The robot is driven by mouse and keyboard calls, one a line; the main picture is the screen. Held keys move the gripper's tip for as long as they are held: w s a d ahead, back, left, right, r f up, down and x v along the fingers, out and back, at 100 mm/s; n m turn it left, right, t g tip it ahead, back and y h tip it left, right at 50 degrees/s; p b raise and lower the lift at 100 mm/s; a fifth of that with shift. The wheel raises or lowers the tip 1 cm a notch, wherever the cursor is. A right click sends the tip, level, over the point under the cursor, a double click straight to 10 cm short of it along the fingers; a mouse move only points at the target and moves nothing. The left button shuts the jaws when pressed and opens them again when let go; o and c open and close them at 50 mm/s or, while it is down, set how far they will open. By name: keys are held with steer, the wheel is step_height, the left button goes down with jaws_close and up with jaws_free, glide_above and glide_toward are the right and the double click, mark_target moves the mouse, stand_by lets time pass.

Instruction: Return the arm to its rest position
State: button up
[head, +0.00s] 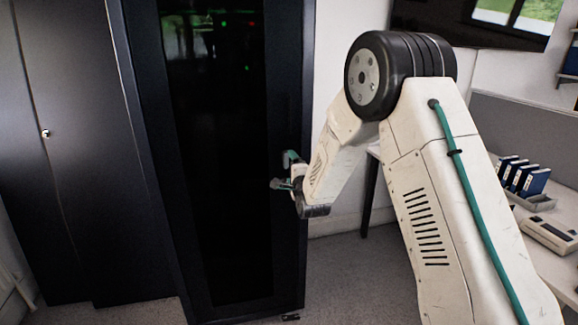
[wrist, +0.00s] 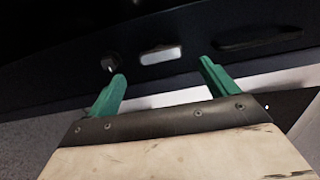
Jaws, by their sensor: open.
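My white arm reaches from the right side of the head view down to my gripper (head: 283,172), which is in front of the right edge of a tall black cabinet (head: 285,80). In the wrist view the two green fingers of my gripper (wrist: 162,85) stand wide apart with nothing between them. Beyond the fingertips is the dark cabinet surface (wrist: 45,85) with a small light grey plate (wrist: 160,54), a round knob-like part (wrist: 110,62) and a dark slot-like part (wrist: 258,38). Whether the fingers touch the cabinet cannot be told.
Dark closed lockers (head: 70,140) stand at the left. A desk at the right holds blue binders (head: 523,177) and a beige device (head: 550,232). A screen (head: 480,22) hangs on the wall behind my arm. Carpeted floor (head: 350,275) is clear between cabinet and arm.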

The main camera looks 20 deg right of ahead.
steer(key=shift+s, duration=1.2)
step_height(320, 180, down, 8)
steer(key=s+n+g, duration=0.3)
steer(key=n+g, duration=0.1)
steer(key=g, duration=0.1)
steer(key=s+n+g, duration=0.6)
steer(key=s, duration=0.5)
steer(key=s+d+r+n+g, duration=0.1)
steer(key=s+r, duration=0.5)
steer(key=s, duration=0.7)
steer(key=s+d+r+n+g, duration=0.1)
steer(key=s+r+n, duration=0.3)
steer(key=s, duration=0.9)
steer(key=s+d+r+n+g, duration=0.1)
steer(key=s+r+n+g, duration=0.2)
steer(key=s+r, duration=0.6)
steer(key=shift+s+g, duration=0.3)
steer(key=shift+s, duration=1.8)
